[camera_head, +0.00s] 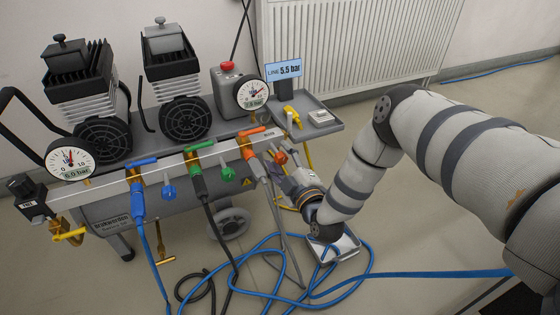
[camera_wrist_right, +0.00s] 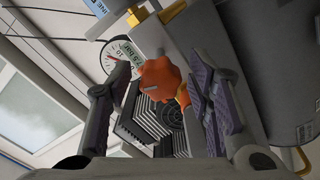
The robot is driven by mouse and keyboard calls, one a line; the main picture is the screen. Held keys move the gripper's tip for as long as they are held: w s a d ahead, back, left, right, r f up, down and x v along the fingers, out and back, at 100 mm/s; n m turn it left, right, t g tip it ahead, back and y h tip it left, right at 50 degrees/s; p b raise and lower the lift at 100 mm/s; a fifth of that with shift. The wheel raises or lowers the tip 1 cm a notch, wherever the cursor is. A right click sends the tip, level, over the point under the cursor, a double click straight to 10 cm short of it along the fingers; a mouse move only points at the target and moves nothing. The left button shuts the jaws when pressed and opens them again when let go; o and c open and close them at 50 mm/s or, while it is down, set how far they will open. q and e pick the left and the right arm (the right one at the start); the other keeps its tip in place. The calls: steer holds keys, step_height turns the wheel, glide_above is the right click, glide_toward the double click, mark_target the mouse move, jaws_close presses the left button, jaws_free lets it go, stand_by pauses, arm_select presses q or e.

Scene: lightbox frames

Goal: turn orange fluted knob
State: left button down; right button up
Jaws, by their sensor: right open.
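The orange fluted knob (camera_head: 281,157) sits at the right end of the compressor's pale manifold rail. In the right wrist view the knob (camera_wrist_right: 160,77) is near the middle, with a small light mark on its face. My right gripper (camera_head: 284,168) reaches in from the right and is close to the knob. In the right wrist view my right gripper (camera_wrist_right: 152,84) is open, with one finger on each side of the knob in the picture and visible gaps between. I cannot tell how deep the knob is between the fingers. My left gripper is not in view.
The rail (camera_head: 90,193) also carries a blue knob (camera_head: 169,190), a green knob (camera_head: 228,173) and coloured lever valves. Blue hose (camera_head: 355,276) loops over the floor. A radiator (camera_head: 350,40) backs the scene.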

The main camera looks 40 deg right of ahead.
jaws_close()
steer(key=m+p, duration=0.1)
steer(key=m, duration=0.2)
steer(key=shift+r+m, duration=0.1)
steer(key=shift+m, duration=0.3)
steer(key=m+p, duration=0.1)
steer(key=m, duration=0.8)
steer(key=shift+s+d+m+p, duration=0.1)
steer(key=shift+m+p, duration=0.25)
steer(key=shift+m, duration=2.25)
